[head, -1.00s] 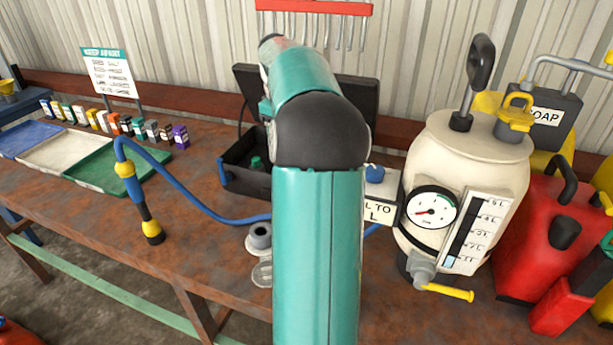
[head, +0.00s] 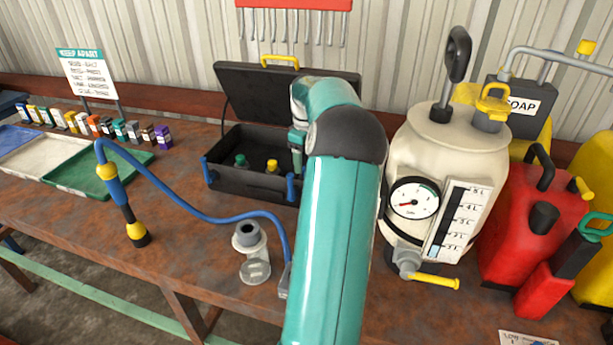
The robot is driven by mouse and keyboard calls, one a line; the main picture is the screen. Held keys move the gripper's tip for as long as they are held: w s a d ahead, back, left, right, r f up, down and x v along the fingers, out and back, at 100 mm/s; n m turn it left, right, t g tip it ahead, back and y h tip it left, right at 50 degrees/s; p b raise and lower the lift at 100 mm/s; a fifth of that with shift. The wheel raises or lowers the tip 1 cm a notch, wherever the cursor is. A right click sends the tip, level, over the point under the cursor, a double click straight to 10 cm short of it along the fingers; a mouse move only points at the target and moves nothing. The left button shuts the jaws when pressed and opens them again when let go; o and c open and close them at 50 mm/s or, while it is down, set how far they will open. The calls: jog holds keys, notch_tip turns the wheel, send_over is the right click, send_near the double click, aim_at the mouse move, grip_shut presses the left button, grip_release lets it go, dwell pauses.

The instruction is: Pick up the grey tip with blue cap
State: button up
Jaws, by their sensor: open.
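I cannot make out a grey tip with a blue cap for sure. An open black toolbox (head: 232,186) stands at the back middle of the bench. Inside it are a green-capped piece (head: 240,161) and a yellow-capped piece (head: 272,166). My arm covers the toolbox's right side and whatever lies behind it. The arm's far end bends down at the toolbox's right part. My gripper itself is hidden behind the arm links, so I see no fingers and nothing held.
A blue hose (head: 205,215) with a wand crosses the bench. Small bottles and trays (head: 110,175) lie left. A cream tank (head: 440,150) and red can (head: 525,215) crowd the right.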

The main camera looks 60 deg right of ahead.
notch_tip(320, 180, down, 5)
jog(key=shift+d+r, duration=0.15)
jog(key=shift+r, duration=0.05)
jog(key=c, duration=1.2)
jog(key=shift+r, duration=0.1)
jog(key=shift+r, duration=0.45)
notch_tip(320, 180, up, 2)
jog(key=shift+r, duration=0.1)
jog(key=s+a+r, duration=0.3)
jog(key=a+r, duration=0.3)
jog(key=r, duration=0.1)
jog(key=s+a+r, duration=0.4)
jog(key=a+r, duration=0.2)
jog(key=r, duration=0.1)
jog(key=shift+s+r, duration=0.2)
jog(key=shift+r, duration=0.2)
